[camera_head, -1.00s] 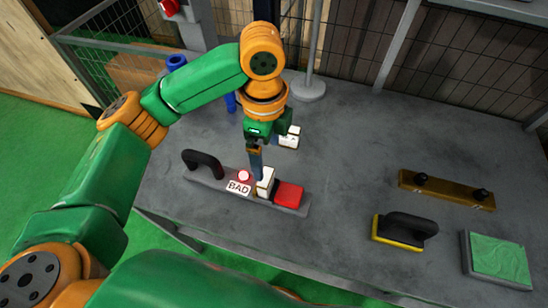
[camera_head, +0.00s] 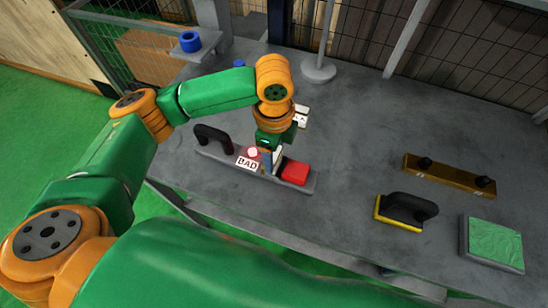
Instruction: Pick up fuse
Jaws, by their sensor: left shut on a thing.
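A grey tester (camera_head: 222,156) with a black handle, a "BAD" label, a red round light and a red block lies on the table. A white fuse (camera_head: 279,156) stands on it between the label and the red block, largely hidden by my gripper. My left gripper (camera_head: 268,163) points down at the tester and is shut on this fuse. Its fingertips are partly hidden. Another white piece (camera_head: 301,116) with red marking lies on the table just behind the gripper. My right gripper is not in view.
On the grey table (camera_head: 350,135), a brass-coloured bar with black knobs (camera_head: 449,175), a black-handled yellow-edged block (camera_head: 405,211) and a green-topped pad (camera_head: 493,244) lie at the right. A pole base (camera_head: 319,70) and mesh fence stand behind. The middle is clear.

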